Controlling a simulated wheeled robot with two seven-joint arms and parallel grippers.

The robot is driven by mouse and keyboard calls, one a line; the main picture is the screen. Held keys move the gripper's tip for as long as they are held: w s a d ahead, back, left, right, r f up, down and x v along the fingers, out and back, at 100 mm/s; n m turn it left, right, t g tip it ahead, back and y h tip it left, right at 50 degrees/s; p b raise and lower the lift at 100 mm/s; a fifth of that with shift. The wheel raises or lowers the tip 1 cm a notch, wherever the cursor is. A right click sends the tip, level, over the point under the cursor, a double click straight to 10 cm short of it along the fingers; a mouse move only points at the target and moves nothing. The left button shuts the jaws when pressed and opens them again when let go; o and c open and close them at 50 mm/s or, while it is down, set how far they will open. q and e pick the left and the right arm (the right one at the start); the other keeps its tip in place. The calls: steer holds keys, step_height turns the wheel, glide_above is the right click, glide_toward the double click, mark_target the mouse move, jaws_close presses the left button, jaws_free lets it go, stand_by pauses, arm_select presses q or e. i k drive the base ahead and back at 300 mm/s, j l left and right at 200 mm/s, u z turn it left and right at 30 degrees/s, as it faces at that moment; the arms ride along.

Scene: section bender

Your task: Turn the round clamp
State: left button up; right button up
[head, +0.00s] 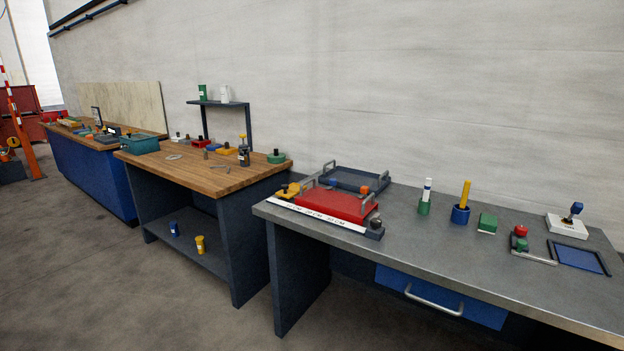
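I cannot tell for certain which thing is the round clamp. On the grey metal table (470,262) at the right, a small fixture with a round red knob (521,231) stands on a green and dark base, beside a flat grey bar. A white block with a tilted blue knob (575,210) stands farther right. A yellow piece with a dark knob (288,190) sits at the table's left end. On the wooden bench, a round green piece with a dark knob (276,157) sits near the right edge. Neither of my grippers is in view.
A red tray (340,203) with handles and a dark tray (358,178) stand at the table's left. The table's front middle is clear. A drawer handle (434,300) sticks out below.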

mark_target(333, 182)
steer(key=i+j+z, duration=0.35)
steer(key=j, duration=0.2)
steer(key=i+j+z, duration=0.15)
steer(key=j, duration=0.15)
steer(key=i+j+z, duration=0.2)
steer(key=j, duration=0.15)
steer(key=j+z, duration=0.15)
steer(key=j, duration=0.15)
steer(key=i, duration=0.05)
